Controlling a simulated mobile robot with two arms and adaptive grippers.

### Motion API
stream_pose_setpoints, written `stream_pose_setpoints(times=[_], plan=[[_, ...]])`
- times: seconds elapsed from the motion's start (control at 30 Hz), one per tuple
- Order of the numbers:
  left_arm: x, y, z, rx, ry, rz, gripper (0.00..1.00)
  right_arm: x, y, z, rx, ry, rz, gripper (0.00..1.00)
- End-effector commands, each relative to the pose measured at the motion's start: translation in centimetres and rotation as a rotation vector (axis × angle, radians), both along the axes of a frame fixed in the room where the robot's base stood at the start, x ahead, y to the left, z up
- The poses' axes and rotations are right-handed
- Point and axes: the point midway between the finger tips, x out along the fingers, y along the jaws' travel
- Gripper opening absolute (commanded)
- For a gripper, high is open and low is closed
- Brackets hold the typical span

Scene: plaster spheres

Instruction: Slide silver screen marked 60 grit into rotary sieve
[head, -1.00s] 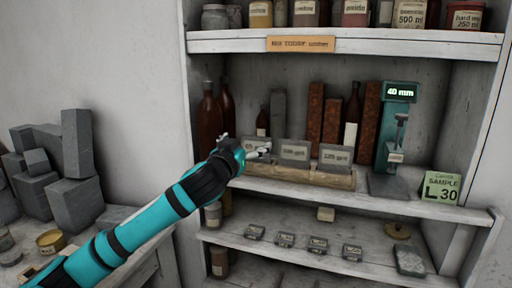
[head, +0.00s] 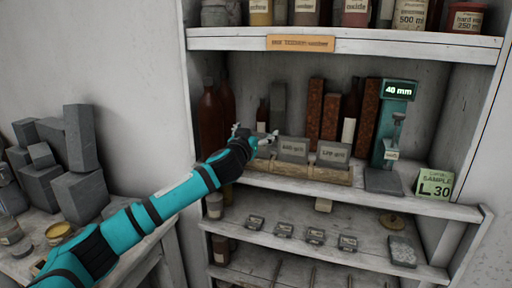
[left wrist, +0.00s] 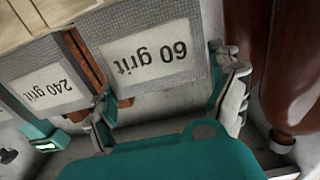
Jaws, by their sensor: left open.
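The silver screen marked 60 grit (left wrist: 150,52) fills the upper middle of the left wrist view, its label upside down there. It is a mesh plate standing in a wooden rack (head: 315,173) on the shelf. My left gripper (head: 256,134) is open at the left end of the rack. In the left wrist view its fingers (left wrist: 168,100) stand on either side of the 60 grit screen. In the head view my gripper mostly hides that screen. I cannot identify a rotary sieve in these frames. My right gripper is not in view.
The 240 grit screen (head: 292,149) and another screen (head: 333,153) stand to the right in the rack. A brown bottle (head: 209,120) stands close by my gripper. A teal device (head: 390,140) reads 40 mm. Grey blocks (head: 78,190) crowd the left table.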

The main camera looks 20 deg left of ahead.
Motion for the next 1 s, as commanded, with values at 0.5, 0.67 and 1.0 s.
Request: stream_pose_setpoints(times=[0.5, 0.67, 1.0], plan=[[0.0, 0.0, 0.0, 0.0, 0.0, 0.0, 0.52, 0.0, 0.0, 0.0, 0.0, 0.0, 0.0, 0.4], [0.0, 0.0, 0.2, -0.001, -0.001, 0.0, 0.52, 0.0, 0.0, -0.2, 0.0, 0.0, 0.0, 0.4], [-0.3, 0.1, 3.4, -0.002, -0.003, -0.002, 0.51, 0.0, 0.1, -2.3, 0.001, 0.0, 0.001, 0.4]])
